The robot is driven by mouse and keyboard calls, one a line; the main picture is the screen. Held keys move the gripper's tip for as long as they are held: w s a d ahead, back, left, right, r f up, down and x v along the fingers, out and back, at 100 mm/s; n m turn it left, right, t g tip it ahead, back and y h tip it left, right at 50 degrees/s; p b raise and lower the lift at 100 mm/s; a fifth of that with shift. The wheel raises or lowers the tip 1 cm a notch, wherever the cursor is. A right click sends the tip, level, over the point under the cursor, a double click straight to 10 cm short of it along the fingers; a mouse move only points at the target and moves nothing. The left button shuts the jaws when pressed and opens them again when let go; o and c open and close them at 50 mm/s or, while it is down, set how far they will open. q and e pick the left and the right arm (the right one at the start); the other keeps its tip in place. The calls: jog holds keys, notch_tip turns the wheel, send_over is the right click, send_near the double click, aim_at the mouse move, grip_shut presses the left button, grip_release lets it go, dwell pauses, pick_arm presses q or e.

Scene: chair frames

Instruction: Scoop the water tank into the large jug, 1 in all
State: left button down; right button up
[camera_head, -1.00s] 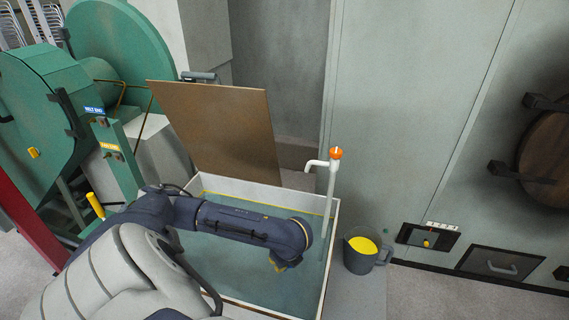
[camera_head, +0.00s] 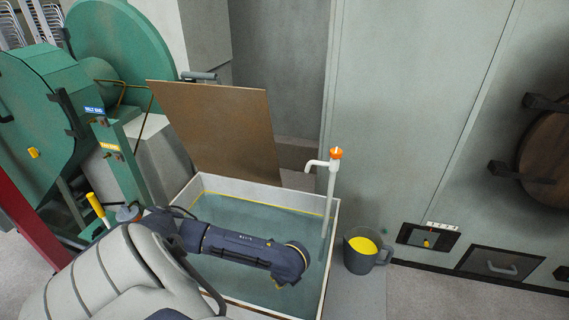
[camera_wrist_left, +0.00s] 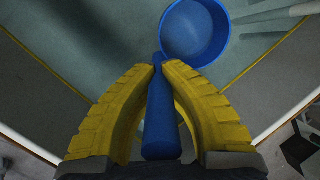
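The water tank (camera_head: 262,194) is an open white-walled box of blue-green water with a yellow line inside its rim. My left arm reaches over it; in the head view the gripper itself is hidden. In the left wrist view, the yellow fingers of my left gripper (camera_wrist_left: 158,70) are closed around the blue handle of a scoop (camera_wrist_left: 192,32) with a round bowl. The bowl is over or in the water; I cannot tell which. The large jug (camera_head: 358,265), dark grey with yellow inside and a handle on its right, stands upright right of the tank. My right gripper is out of view.
A white pipe with an orange cap (camera_head: 333,190) stands at the tank's right side, between tank and jug. A brown board (camera_head: 220,130) leans up behind the tank. Green machinery (camera_head: 115,150) stands at the left. Grey cabinets (camera_head: 420,110) rise behind the jug.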

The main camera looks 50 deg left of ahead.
pick_arm(q)
notch_tip(320, 180, down, 22)
dwell(1.6)
jog(key=shift+w+d+r, duration=0.1)
jog(key=shift+w+d, duration=0.2)
jog(key=shift+d, duration=0.1)
dwell(2.3)
